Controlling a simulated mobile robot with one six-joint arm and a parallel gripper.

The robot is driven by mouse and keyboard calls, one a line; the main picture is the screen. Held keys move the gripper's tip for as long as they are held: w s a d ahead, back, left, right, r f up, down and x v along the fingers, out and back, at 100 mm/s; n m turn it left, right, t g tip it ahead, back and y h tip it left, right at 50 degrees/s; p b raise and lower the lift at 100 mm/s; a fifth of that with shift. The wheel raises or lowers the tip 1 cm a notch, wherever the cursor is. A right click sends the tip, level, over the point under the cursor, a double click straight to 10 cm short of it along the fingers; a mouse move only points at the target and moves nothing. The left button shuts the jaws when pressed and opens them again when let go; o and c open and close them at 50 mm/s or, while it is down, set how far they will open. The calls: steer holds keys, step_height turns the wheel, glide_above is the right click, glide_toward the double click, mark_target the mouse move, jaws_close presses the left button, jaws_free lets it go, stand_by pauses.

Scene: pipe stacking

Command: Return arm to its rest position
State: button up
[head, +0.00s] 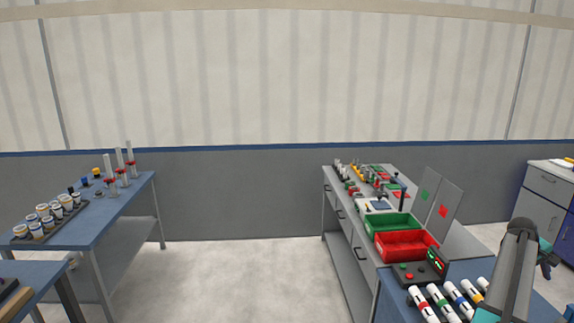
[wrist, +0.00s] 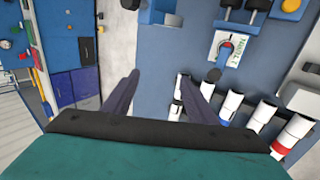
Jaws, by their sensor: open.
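My gripper (wrist: 158,76) shows in the wrist view with its two dark fingers spread apart and nothing between them. Below the fingers is a blue surface. My arm (head: 515,270) rises at the lower right in the head view; the fingers are not clearly visible there. Several white pipes with coloured bands (head: 424,303) lie side by side on the blue-topped table at the lower right.
A green bin (head: 392,222) and a red bin (head: 405,245) stand on the right workbench, near a control box (head: 405,274). A blue table (head: 100,215) at left holds a tray of capped containers and upright rods. The floor (head: 250,275) between is clear.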

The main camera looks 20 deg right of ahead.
steer(key=w+a+f+t+y, duration=0.1)
steer(key=w+a+f, duration=0.4)
steer(key=w+a, duration=0.5)
steer(key=w+a+f+n+t+y, duration=0.1)
steer(key=w+a+f, duration=0.45)
steer(key=a, duration=0.85)
steer(key=w+a+f+t+y, duration=0.1)
steer(key=w+a+f, duration=0.4)
steer(key=w+a, duration=0.6)
steer(key=s+a+f+n+y, duration=0.1)
steer(key=a+f, duration=0.2)
steer(key=a, duration=1)
steer(key=s+a+f+y, duration=0.1)
steer(key=a+f, duration=0.2)
steer(key=a, duration=1)
steer(key=s+a+f+n+y, duration=0.1)
steer(key=a+f, duration=0.2)
steer(key=a, duration=1)
steer(key=s+a+f+g, duration=0.1)
steer(key=s+a, duration=0.2)
steer(key=a, duration=0.2)
steer(key=s+a+f, duration=0.2)
steer(key=a, duration=0.2)
steer(key=s+f+g+b, duration=0.6)
steer(key=s+f+b, duration=0.6)
steer(key=s+f, duration=1.3)
step_height(320, 180, down, 4)
steer(key=shift+s+a+f+y, duration=0.15)
steer(key=shift+s+f+y, duration=0.05)
steer(key=shift+s+y, duration=0.15)
